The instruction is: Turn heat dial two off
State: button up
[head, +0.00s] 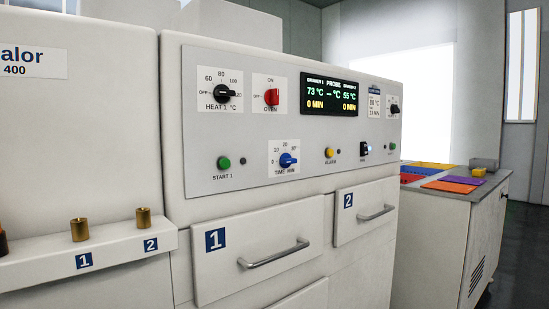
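The control panel (230,140) fills the middle of the head view. A small black dial (394,109) on a white plate sits near its right end. It appears to be heat dial two, but its label and pointer setting are too small to read. The larger black HEAT 1 dial (222,94) is at the panel's upper left. The display (329,95) reads 73 °C on the left and 55 °C on the right, with 0 MIN under each. My gripper is not in view.
The panel also has a red OVEN switch (271,97), a blue TIME dial (288,160), a green START 1 button (224,163) and a yellow ALARM button (328,152). Drawers 1 (260,250) and 2 (365,208) are closed below. A side bench (450,215) stands right.

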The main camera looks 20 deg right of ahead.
aim_at(395, 109)
jog(key=z, duration=1.85)
jog(key=i, duration=0.55)
jog(key=z, duration=0.7)
jog(key=i, duration=0.75)
jog(key=u, duration=0.6)
jog(key=i, duration=0.85)
jog(key=u, duration=0.8)
